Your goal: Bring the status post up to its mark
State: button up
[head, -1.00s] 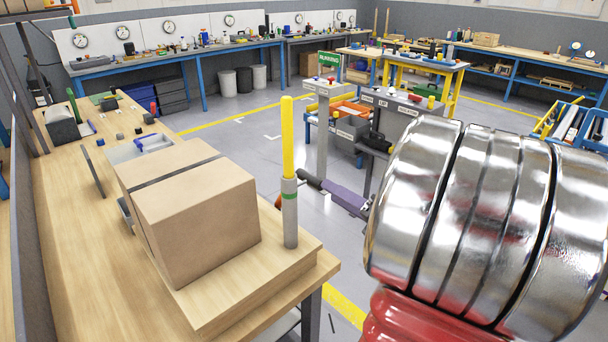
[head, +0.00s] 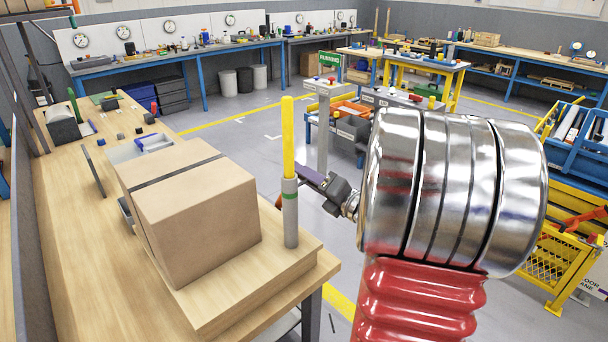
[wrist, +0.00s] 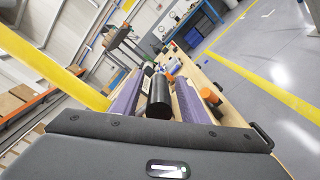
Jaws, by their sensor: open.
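The status post (head: 290,215) stands upright near the front right corner of the wooden bench. It has a yellow rod (head: 288,130) above a grey sleeve with a green ring. My gripper (head: 309,177), with purple fingers, is just right of the post in the head view, level with the upper sleeve; the post partly hides its tips. I cannot tell if they touch. In the wrist view the purple fingers (wrist: 160,85) are apart, with a black cylinder (wrist: 159,98) showing between them. A wide yellow bar (wrist: 55,68) crosses the left there; I cannot tell if it is the post.
A cardboard box (head: 190,210) sits close left of the post on a raised wooden board (head: 250,292). Grey pedestals and a green sign (head: 330,65) stand on the floor behind. A yellow cart (head: 570,265) is at the right.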

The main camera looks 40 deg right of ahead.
jog(key=shift+w, duration=0.4)
grip_shut()
dwell(0.4)
